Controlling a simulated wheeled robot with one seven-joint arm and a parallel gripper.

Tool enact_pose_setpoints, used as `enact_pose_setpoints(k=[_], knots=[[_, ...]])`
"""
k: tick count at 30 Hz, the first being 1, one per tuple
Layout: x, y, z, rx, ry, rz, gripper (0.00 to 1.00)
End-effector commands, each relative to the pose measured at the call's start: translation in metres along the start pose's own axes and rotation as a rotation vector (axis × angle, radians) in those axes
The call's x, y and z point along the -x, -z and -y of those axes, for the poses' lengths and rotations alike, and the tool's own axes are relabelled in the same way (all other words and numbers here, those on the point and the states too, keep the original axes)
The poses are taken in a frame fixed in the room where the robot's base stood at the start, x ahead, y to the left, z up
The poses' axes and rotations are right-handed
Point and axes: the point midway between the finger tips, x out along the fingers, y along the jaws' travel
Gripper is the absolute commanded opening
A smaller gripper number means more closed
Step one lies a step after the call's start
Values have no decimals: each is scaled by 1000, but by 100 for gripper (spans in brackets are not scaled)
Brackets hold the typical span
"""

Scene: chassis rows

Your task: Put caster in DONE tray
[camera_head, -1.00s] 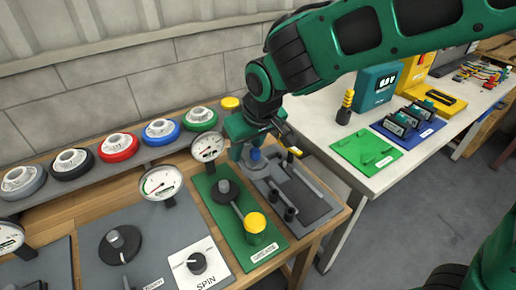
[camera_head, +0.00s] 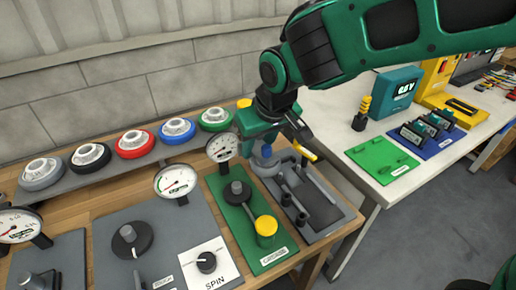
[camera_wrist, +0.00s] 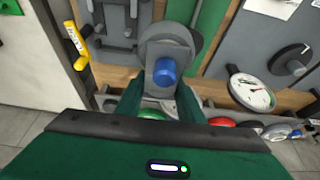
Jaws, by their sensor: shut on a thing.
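My gripper (camera_head: 266,140) is over the grey fixture (camera_head: 330,212) at the right end of the wooden bench. In the wrist view its fingers (camera_wrist: 163,92) are on both sides of a small blue cylindrical piece (camera_wrist: 165,72). This piece sits on or in front of a round grey body (camera_wrist: 163,48); I cannot tell whether the two are joined. No label reading DONE is legible.
A green plate (camera_head: 236,212) with a yellow-topped cylinder (camera_head: 266,226) is beside the fixture. Dial gauges (camera_head: 222,148) stand close by. Coloured wheels (camera_head: 178,129) line the back shelf. A white table (camera_head: 340,172) is further right, past a gap.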

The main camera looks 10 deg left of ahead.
Motion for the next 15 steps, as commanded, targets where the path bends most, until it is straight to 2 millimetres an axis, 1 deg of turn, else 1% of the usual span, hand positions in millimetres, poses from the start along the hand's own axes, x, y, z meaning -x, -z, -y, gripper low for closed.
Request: enact_pose_setpoints(k=[15], knots=[[23, 10, 0, 0, 0, -3, 2]])
